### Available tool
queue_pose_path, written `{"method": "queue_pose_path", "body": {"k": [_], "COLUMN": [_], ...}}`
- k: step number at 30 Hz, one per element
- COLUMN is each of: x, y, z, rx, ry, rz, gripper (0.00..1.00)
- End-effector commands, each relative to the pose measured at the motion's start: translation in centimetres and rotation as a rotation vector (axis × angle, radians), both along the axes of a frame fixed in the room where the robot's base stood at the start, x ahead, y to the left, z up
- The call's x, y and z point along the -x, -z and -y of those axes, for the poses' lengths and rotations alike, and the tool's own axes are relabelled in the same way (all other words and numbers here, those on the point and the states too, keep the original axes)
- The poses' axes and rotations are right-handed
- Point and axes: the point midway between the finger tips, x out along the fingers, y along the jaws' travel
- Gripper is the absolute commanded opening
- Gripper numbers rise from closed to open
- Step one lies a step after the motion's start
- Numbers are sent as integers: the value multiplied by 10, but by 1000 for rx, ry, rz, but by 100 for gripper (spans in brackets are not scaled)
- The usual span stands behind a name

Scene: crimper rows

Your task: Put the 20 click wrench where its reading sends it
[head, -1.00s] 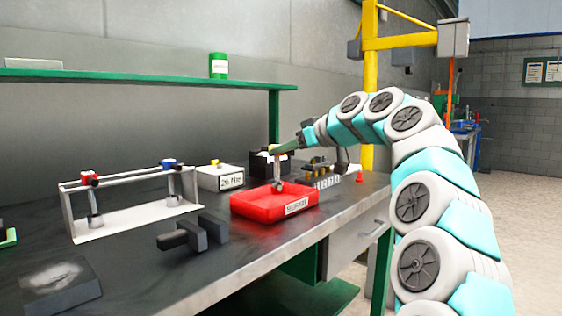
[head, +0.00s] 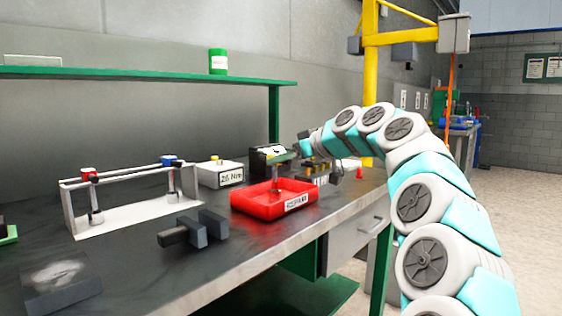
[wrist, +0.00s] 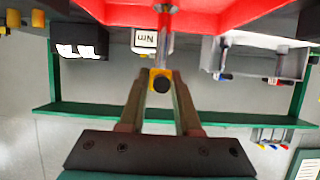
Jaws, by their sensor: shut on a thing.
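My gripper (head: 280,156) is shut on a wrench (head: 275,178) and holds it upright over the red tray (head: 247,208). In the wrist view, my fingers (wrist: 160,86) pinch its yellow-ended top (wrist: 160,74), and its metal shaft (wrist: 165,45) runs toward the red tray (wrist: 205,8). The wrench's lower end is inside the tray's outline; I cannot tell whether it touches the floor. The tray's front label is blurred. A white reader box (head: 208,178) behind the tray shows what looks like 26 Nm.
A white rack (head: 128,212) at left holds a red-topped (head: 90,185) and a blue-topped wrench (head: 171,172). A dark box (head: 262,162) stands behind the tray. A dark clamp-like block (head: 196,230) lies in front. A small red cone (head: 360,173) stands right. A green shelf (head: 130,74) runs above.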

Motion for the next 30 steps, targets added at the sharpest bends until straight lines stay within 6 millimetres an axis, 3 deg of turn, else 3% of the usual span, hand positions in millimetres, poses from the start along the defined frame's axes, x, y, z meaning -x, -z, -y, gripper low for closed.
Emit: {"method": "queue_pose_path", "body": {"k": [12,13,18,21,30], "x": [0,0,0,0,0], "y": [6,6,5,5,3], "z": [0,0,0,0,0], "rx": [-1,-1,-1,-1,-1], "ry": [0,0,0,0,0], "rz": [1,1,1,1,1], "gripper": [0,33,52,62,62]}}
